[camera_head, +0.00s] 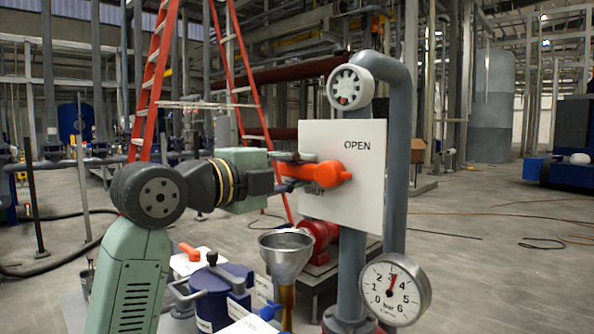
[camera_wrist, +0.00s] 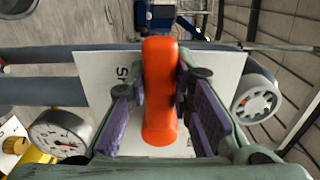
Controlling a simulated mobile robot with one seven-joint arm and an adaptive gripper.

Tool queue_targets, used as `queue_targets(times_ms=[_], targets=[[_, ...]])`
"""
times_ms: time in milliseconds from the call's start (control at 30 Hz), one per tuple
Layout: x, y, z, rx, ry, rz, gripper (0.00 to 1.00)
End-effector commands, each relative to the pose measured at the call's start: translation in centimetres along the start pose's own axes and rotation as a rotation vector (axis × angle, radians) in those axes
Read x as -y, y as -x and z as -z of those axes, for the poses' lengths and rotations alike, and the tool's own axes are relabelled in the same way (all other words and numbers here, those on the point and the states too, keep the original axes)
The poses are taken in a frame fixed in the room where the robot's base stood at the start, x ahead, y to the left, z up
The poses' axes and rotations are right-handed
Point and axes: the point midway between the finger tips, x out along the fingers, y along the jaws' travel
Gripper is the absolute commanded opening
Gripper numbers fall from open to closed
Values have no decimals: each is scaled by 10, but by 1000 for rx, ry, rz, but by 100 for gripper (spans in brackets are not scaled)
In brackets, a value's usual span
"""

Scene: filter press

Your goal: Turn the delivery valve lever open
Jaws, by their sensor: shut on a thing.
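The delivery valve lever (camera_head: 328,174) is orange and sits on a white plate (camera_head: 350,215) marked OPEN at the top and SHUT at the lower left. In the head view its handle points left from the hub, roughly level. My gripper (camera_head: 286,170) reaches in from the left and is shut on the handle. In the wrist view the orange lever stands upright between the purple finger pads of my gripper (camera_wrist: 160,100). Part of the word SHUT is hidden behind the lever and fingers.
A grey pipe rises behind the plate, with a white round fitting (camera_head: 350,88) above. A pressure gauge (camera_head: 395,289) is at the lower right. A metal funnel (camera_head: 286,252) and a blue pot (camera_head: 221,295) stand below my gripper. Floor to the right is mostly clear.

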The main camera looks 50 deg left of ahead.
Motion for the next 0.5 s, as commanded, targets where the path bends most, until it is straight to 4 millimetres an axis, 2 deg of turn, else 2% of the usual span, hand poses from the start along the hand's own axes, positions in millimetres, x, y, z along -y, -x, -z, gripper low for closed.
queue_targets(times_ms=[200,500], targets=[[0,0,0,0,1,-1,0],[-1,0,0,-1,1,-2,0]])
